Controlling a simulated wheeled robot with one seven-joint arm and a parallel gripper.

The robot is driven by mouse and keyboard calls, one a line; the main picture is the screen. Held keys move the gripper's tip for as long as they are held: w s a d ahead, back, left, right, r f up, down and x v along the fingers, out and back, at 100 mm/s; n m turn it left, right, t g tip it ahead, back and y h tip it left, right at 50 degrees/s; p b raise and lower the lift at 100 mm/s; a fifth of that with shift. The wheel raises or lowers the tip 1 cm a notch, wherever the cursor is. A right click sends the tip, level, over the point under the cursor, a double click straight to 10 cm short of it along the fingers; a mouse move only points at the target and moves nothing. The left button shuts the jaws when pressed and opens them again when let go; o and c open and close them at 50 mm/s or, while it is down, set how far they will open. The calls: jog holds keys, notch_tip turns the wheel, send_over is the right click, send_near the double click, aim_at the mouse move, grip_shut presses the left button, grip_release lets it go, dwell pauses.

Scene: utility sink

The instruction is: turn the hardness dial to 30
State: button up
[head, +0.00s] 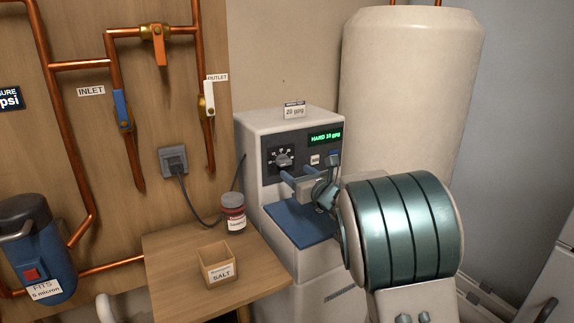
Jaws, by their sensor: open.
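The hardness dial (283,160) is a dark round knob with a light scale around it, on the dark front panel of the white softener unit (262,130). The green display (325,137) to its right seems to read HARD 10 gpg, though the digits are small. My gripper (296,172) is open and empty, just below and to the right of the dial in the picture. Its blue fingers point toward the panel. I cannot tell how far they are from it; I see no grip on the dial. The gripper and arm hide the panel's lower right.
A small gpg card (294,110) stands on the unit; its number is hard to read. A large beige tank (408,90) stands behind. Copper pipes and valves line the left wall.

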aim_at(287, 165)
jog(key=x, duration=0.6)
jog(key=shift+w+a+p, duration=0.15)
jog(key=shift+w+p, duration=0.05)
jog(key=shift+p, duration=0.2)
jog(key=c, duration=1)
